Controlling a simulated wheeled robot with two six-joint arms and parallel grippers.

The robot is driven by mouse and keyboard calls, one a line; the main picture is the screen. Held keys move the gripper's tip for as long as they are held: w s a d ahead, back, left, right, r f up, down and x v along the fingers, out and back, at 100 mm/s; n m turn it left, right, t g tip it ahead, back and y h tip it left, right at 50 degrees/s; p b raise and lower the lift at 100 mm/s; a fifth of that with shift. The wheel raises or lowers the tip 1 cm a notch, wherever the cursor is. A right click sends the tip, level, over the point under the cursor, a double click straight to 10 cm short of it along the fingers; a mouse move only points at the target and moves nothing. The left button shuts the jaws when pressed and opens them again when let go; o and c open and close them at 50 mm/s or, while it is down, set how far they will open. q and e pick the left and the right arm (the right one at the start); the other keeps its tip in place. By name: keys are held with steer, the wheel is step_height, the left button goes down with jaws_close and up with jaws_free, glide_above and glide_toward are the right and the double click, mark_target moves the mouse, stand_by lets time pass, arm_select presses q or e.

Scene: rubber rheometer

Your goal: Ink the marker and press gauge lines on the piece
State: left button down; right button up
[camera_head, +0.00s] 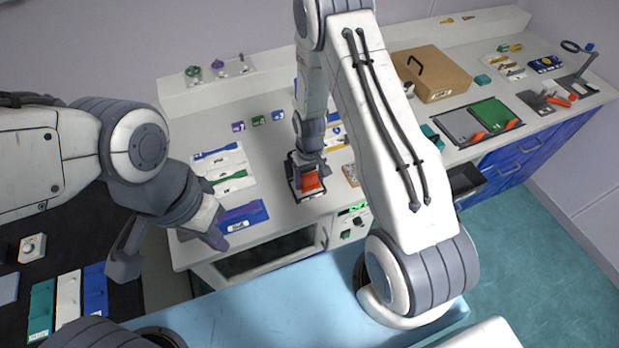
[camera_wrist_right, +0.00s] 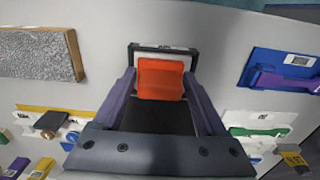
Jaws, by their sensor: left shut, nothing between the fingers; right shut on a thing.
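My right gripper (camera_head: 308,176) is shut on an orange marker block (camera_head: 311,183), over a dark-framed tray (camera_head: 291,185) at the bench's front. In the right wrist view the block (camera_wrist_right: 161,79) sits between the fingers, in front of the black-rimmed frame (camera_wrist_right: 135,50); contact with the pad cannot be told. My left gripper (camera_head: 214,238) is shut and empty, left of the bench front. Strip-shaped pieces lie on cards left of the tray: a blue one (camera_head: 215,152), a green one (camera_head: 229,179), and a purple one on a blue card (camera_head: 243,214).
A speckled grey slab (camera_wrist_right: 40,53) lies near the tray. A cardboard box (camera_head: 432,73) and a grey and green panel set (camera_head: 490,115) stand further right. Small colored tags (camera_head: 258,120) lie behind the cards. My right arm hides part of the bench.

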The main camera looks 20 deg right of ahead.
stand_by(0.4)
steer(key=shift+r+p, duration=2.65)
steer(key=shift+r, duration=0.85)
steer(key=shift+f, duration=0.15)
